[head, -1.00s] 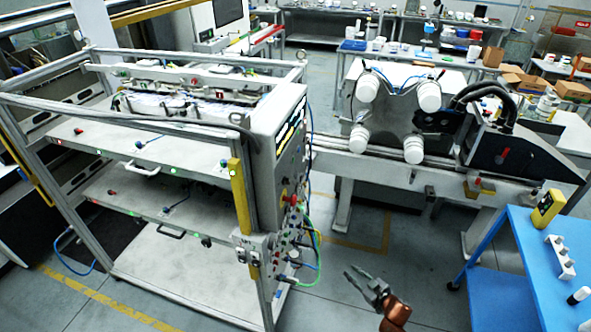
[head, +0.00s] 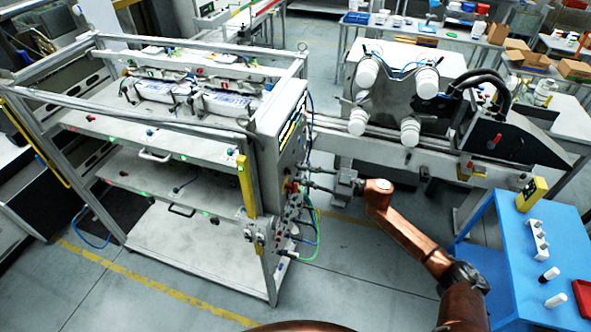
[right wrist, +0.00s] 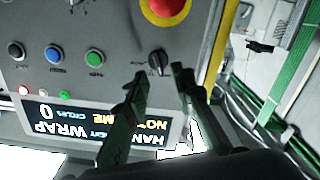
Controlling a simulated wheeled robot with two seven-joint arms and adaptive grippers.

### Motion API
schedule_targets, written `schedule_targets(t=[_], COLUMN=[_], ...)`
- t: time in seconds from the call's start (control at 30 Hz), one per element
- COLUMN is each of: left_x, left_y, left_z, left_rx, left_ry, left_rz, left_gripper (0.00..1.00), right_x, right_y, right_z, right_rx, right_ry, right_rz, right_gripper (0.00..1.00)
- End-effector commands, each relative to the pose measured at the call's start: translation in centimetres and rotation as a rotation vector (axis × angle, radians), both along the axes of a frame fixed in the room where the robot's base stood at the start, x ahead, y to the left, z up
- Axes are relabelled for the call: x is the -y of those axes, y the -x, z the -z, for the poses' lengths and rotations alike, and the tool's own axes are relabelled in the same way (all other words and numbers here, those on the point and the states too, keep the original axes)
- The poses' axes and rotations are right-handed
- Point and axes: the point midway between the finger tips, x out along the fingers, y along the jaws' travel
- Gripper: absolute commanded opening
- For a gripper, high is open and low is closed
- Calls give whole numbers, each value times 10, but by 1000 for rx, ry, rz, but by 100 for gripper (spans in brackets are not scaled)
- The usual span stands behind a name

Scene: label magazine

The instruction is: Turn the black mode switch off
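The black mode switch (right wrist: 157,61) is a small round knob with a pale mark, on the grey control panel (right wrist: 112,25) in the right wrist view. My right gripper (right wrist: 159,77) is open, its two dark fingers pointing at the panel. The fingertips lie just below the knob in the picture, one on each side; I cannot tell whether they touch it. In the head view my right gripper (head: 312,178) is at the side face of the machine's control box (head: 268,160), where the knob is too small to make out. My left gripper is not in view.
A red emergency button (right wrist: 166,8) on yellow sits close to the knob. Black, blue and green buttons (right wrist: 94,57) and a lit display (right wrist: 95,125) are also near. Green cables (head: 315,225) hang below the box. A blue table (head: 500,265) stands at the right.

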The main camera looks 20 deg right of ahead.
Motion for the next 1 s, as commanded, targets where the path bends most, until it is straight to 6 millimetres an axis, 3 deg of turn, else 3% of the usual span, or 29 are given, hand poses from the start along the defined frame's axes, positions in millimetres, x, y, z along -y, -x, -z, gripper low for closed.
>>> schedule_targets(t=[0.2,0.57,0.9,1.0], left_x=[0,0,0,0], left_y=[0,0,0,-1], left_z=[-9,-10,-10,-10], left_rx=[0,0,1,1], left_ry=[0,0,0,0], left_rz=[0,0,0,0], left_gripper=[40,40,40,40], right_x=[-21,-26,-26,-26], right_y=[-15,-18,-18,-18], right_z=[-2,0,0,0], right_rx=[0,0,0,0], right_ry=[-1,0,0,0], right_rz=[2,2,2,2], right_gripper=[23,23,0,0])
